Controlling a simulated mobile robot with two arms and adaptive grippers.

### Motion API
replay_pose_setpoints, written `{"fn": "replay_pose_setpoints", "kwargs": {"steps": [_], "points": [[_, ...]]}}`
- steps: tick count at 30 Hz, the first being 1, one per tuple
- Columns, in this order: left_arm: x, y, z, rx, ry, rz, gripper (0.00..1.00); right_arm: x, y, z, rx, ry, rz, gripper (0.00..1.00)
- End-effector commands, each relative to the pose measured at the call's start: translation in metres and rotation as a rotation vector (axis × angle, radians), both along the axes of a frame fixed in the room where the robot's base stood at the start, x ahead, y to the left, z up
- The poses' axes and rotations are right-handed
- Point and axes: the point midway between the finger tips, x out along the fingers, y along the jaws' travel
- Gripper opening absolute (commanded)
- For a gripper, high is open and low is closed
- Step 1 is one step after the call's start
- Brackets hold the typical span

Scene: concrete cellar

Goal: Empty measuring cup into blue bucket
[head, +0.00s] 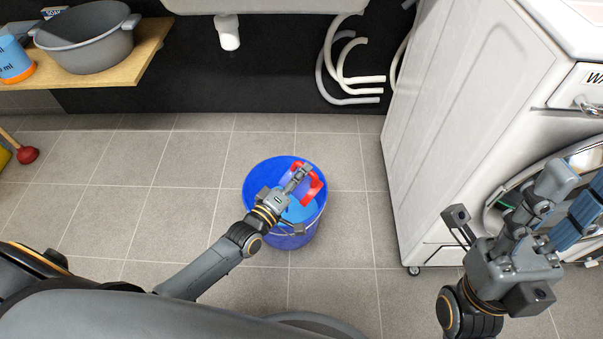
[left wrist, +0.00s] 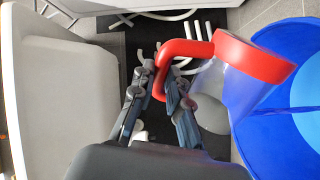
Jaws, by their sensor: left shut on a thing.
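The measuring cup (head: 312,187) has a red rim and handle and a clear body. My left gripper (head: 300,180) is shut on its handle and holds it over the blue bucket (head: 255,180). The left wrist view shows the red handle between the fingers (left wrist: 163,85) and the clear body (left wrist: 232,92) tilted beside the bucket's opening (left wrist: 270,140). Light blue liquid shows in the bucket. I cannot tell whether the cup holds anything. My right gripper (head: 572,190) is empty, its fingers apart, in front of the washing machine.
The white washing machine (head: 460,120) stands on the right. A wooden shelf (head: 145,50) at upper left carries a grey tub (head: 85,45) and a blue-and-orange container (head: 12,62). Pale hoses (head: 350,90) hang at the back wall. A red plunger (head: 27,155) is at far left. Tiled floor around the bucket is clear.

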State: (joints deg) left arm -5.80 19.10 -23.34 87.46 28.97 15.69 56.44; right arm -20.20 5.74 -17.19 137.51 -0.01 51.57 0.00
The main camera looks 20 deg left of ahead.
Motion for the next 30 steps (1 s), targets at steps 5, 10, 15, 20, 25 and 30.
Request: {"fn": "replay_pose_setpoints", "kwargs": {"steps": [5, 10, 15, 20, 25, 30], "points": [[0.003, 0.006, 0.006, -0.045, 0.013, -0.001, 0.00, 0.000, 0.000, 0.005, 0.000, -0.007, 0.000, 0.40], [0.005, 0.013, 0.009, -0.105, 0.034, -0.001, 0.00, 0.000, 0.000, 0.007, 0.000, -0.009, 0.001, 0.40], [0.005, 0.013, 0.009, -0.112, 0.036, 0.000, 0.00, 0.000, 0.000, 0.007, 0.000, -0.009, 0.001, 0.40], [0.005, 0.013, 0.009, -0.111, 0.036, 0.000, 0.00, 0.000, 0.000, 0.006, 0.000, -0.009, 0.001, 0.40], [0.005, 0.015, 0.010, -0.124, 0.040, 0.000, 0.00, 0.000, 0.000, 0.005, -0.001, -0.001, 0.000, 0.40], [0.008, 0.023, 0.013, -0.185, 0.060, 0.000, 0.00, 0.000, 0.000, 0.005, 0.000, 0.005, 0.001, 0.40]]}}
